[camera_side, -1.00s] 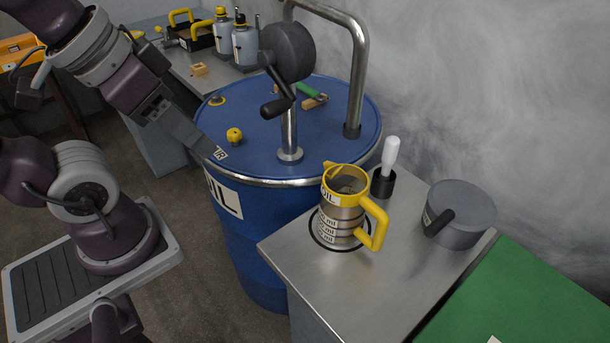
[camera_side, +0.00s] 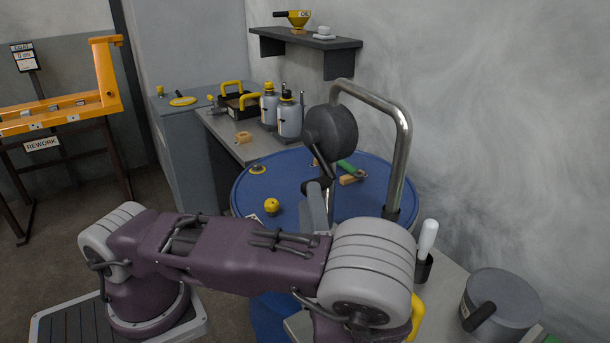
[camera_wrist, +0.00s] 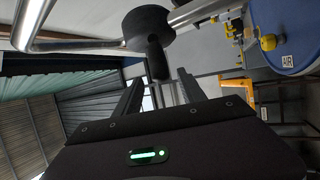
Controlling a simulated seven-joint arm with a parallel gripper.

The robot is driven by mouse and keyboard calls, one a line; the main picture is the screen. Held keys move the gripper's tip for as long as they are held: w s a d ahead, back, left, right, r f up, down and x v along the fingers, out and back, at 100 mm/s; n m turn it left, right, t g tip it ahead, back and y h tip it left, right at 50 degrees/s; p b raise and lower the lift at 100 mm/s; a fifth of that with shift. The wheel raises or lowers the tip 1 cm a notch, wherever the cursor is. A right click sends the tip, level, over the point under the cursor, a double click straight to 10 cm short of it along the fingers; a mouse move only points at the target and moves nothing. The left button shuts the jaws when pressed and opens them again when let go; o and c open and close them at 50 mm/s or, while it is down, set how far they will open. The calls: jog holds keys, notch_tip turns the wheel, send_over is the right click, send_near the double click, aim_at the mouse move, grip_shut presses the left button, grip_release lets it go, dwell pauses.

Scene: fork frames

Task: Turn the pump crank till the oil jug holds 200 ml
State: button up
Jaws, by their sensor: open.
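The pump (camera_side: 331,132) is a round dark housing on a post on the blue oil drum (camera_side: 285,180). Its black crank handle (camera_side: 318,186) hangs low in front of it. My gripper (camera_side: 316,207) is at the handle, partly hidden by my arm. In the wrist view, my gripper (camera_wrist: 159,76) is open, its two fingers either side of the handle (camera_wrist: 157,60), which points in between the tips. Contact cannot be told. The pump housing (camera_wrist: 148,27) is just beyond. The oil jug is mostly behind my arm; only its yellow handle (camera_side: 418,315) shows, so its level is hidden.
The bent steel pipe (camera_side: 405,150) rises from the drum, right of the pump. A yellow knob (camera_side: 271,206) and a green-handled tool (camera_side: 350,170) are on the drum top. A white-handled tool in a holder (camera_side: 427,245) and a grey pot (camera_side: 500,300) stand right of my arm.

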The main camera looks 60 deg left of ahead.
aim_at(320, 156)
jog(key=x, duration=0.6)
jog(key=shift+a, duration=0.35)
jog(key=shift+w+r, duration=0.1)
jog(key=shift+r, duration=0.05)
grip_shut()
dwell(0.8)
